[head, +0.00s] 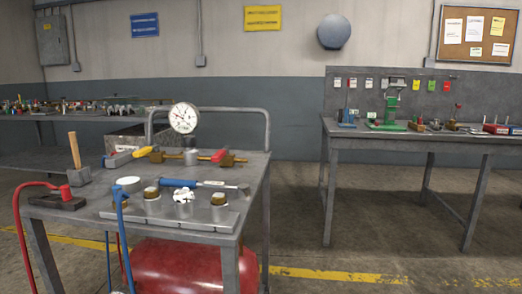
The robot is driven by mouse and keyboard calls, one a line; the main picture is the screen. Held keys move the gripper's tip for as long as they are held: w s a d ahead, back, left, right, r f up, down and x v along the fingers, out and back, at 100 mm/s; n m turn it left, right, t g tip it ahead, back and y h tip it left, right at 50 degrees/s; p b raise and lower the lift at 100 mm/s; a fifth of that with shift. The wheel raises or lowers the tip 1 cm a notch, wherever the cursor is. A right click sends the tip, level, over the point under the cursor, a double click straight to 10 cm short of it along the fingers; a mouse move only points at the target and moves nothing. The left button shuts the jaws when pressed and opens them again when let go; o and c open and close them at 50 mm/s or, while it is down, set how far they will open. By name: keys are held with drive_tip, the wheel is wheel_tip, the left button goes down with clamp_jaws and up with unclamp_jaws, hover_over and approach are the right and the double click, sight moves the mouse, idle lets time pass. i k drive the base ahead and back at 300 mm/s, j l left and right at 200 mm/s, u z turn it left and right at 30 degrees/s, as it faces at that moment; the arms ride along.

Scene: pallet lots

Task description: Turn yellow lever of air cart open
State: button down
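The air cart (258,163) is a grey metal table on legs, with a red tank (185,266) beneath and a tube handle (240,110) at the back. A yellow lever (143,152) lies near the cart's back left, by a brass valve fitting (157,157). A red lever (219,156) sits by another brass fitting (235,160) to its right. A round white pressure gauge (183,117) rises between them. The exact angle of the yellow lever to its pipe is hard to tell. My gripper is not in view.
The cart top also holds a mallet (74,160), a blue-handled tool (180,183) and several capped cylinders. Red and blue hoses hang at its front left. A workbench (420,139) stands at right; floor between is clear.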

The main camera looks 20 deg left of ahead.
sight(145, 150)
drive_tip(key=u, duration=1.75)
drive_tip(key=j, duration=0.1)
